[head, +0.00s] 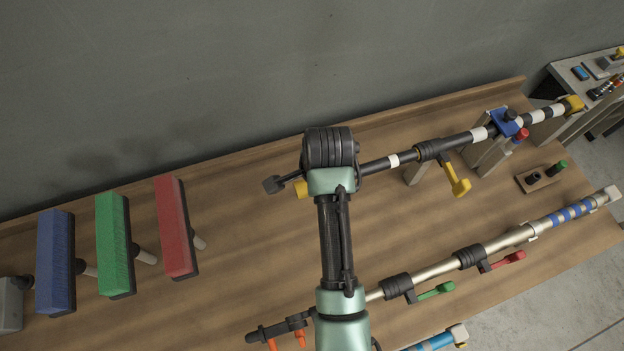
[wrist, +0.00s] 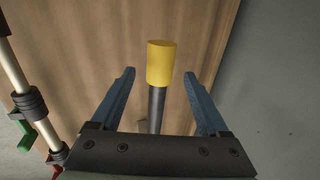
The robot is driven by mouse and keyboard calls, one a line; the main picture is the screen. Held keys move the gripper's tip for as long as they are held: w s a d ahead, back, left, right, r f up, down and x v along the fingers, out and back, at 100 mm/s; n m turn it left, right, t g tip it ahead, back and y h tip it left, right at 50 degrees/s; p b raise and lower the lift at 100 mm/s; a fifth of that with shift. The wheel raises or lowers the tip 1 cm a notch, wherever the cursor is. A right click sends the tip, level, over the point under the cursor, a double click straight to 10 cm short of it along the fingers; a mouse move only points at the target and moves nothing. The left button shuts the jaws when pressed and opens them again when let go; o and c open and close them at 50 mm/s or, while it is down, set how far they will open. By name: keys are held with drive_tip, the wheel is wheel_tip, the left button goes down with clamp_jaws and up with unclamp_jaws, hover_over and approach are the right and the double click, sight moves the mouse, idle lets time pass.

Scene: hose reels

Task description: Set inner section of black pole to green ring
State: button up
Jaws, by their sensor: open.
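The black pole (head: 458,138) runs along the back of the bench, with white rings and a yellow far-right end. Its left stretch (head: 375,166) carries a white ring (head: 394,160) and passes behind my arm to a yellow end cap (head: 301,189). A black clamp (head: 431,150) with a yellow lever (head: 458,182) sits on it. In the wrist view, the yellow cap (wrist: 160,63) and pole (wrist: 157,108) lie between the spread blue fingers of my gripper (wrist: 160,75), with gaps on both sides. My arm hides the gripper in the head view. I see no green ring on this pole.
A blue clamp (head: 507,123) with a red knob holds the pole's right part. A silver pole (head: 435,270) with green and red levers lies in front. Blue, green and red brushes (head: 176,227) stand at left. The grey wall (head: 170,80) is close behind.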

drive_tip(key=shift+x, duration=1.8)
clamp_jaws()
